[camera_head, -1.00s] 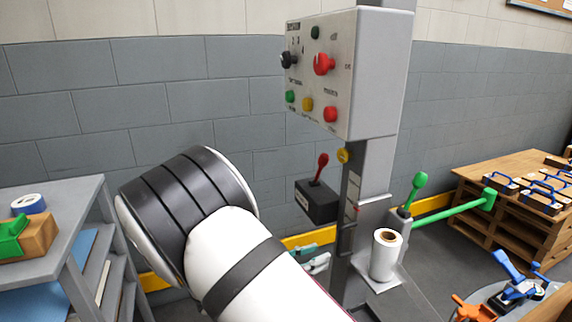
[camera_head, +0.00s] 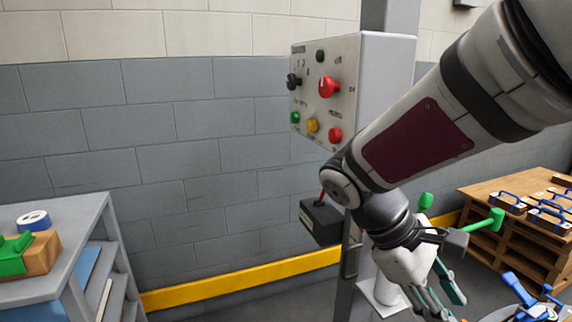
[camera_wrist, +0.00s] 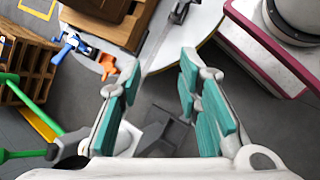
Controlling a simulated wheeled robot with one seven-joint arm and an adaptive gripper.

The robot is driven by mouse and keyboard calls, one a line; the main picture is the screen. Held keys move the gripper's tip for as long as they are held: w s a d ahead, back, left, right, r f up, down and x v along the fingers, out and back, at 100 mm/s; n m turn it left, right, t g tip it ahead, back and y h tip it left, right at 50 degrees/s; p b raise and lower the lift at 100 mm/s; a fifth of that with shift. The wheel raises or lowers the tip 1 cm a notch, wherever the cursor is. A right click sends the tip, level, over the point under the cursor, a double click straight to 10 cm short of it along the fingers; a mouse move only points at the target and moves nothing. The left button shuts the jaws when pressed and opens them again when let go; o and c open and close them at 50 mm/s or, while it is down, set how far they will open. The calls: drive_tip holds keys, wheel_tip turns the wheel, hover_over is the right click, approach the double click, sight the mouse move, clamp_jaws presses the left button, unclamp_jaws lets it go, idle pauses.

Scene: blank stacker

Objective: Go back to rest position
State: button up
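My gripper (camera_head: 436,299) hangs in front of the machine's column in the head view, below my bent arm, pointing down. In the wrist view my gripper (camera_wrist: 157,95) has its two teal-padded fingers spread well apart, with nothing between them. The machine's control box (camera_head: 325,85) with red, black, green and yellow controls stands behind my arm. A black box with a red lever (camera_head: 321,222) sits below it, partly hidden by my arm. The white roll on the machine is mostly hidden behind my gripper.
A grey shelf (camera_head: 85,228) with a green and wooden piece stands at left. A wooden pallet stack (camera_head: 510,225) with blue-handled blocks is at right. The floor by the left wall is clear.

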drive_tip(key=s+a+r+m+t+y, duration=0.15)
drive_tip(key=s+m+y, duration=0.25)
drive_tip(key=s, duration=0.5)
drive_tip(key=s+a+r+m+t+y, duration=0.1)
drive_tip(key=s+a+m+t+y, duration=0.2)
drive_tip(key=s, duration=0.6)
wheel_tip(320, 180, up, 27)
drive_tip(key=d+m+t+p, duration=0.1)
drive_tip(key=t+p, duration=0.1)
drive_tip(key=p, duration=2.4)
drive_tip(key=shift+w+r+y, duration=0.15)
drive_tip(key=shift+y, duration=0.15)
